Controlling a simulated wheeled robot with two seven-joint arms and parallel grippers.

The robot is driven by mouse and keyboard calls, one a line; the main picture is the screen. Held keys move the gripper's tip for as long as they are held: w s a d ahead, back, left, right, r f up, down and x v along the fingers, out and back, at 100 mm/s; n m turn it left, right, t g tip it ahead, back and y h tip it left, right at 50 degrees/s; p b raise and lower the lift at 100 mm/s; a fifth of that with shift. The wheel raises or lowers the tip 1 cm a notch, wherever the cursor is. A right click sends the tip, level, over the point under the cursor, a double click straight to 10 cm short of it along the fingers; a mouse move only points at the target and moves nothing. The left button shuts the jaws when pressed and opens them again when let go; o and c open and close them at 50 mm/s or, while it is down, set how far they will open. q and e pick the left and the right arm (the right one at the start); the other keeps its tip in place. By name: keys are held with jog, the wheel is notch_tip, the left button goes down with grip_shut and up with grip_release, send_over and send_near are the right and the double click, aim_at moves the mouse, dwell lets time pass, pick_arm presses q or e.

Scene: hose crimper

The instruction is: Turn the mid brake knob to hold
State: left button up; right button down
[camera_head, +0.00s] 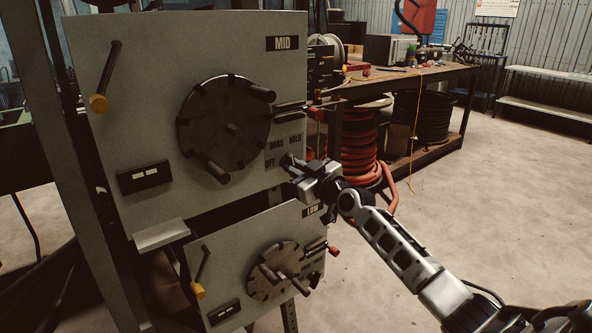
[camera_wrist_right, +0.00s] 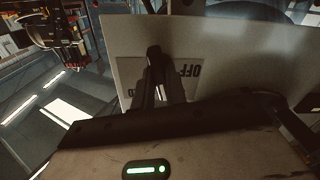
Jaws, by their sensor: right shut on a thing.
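The grey MID panel (camera_head: 150,115) stands upright at left centre, with a large dark round wheel (camera_head: 225,125) on it. The labels OFF, DRAG and HOLD (camera_head: 284,142) are printed at its lower right. My right gripper (camera_head: 290,164) is at this corner, beside OFF, shut on the mid brake knob. The fingers mostly hide the knob, so its pointing direction cannot be read. In the right wrist view the dark fingers (camera_wrist_right: 156,75) reach the panel, and the OFF label (camera_wrist_right: 188,70) shows upside down beside them. My left gripper is not in view.
A lower similar panel (camera_head: 225,262) with its own wheel and yellow-tipped lever stands just below. A red-tipped lever (camera_head: 314,114) sticks out just above the gripper. A workbench (camera_head: 415,78) with hose coils (camera_head: 362,150) stands behind.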

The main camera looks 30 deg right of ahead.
jog(key=m, duration=0.8)
jog(key=shift+m, duration=0.6)
jog(key=c, duration=1.4)
grip_release()
jog(key=shift+c, duration=0.2)
jog(key=s+d, duration=0.1)
jog(key=s, duration=1.5)
jog(key=shift+d, duration=0.15)
jog(key=shift+w, duration=0.1)
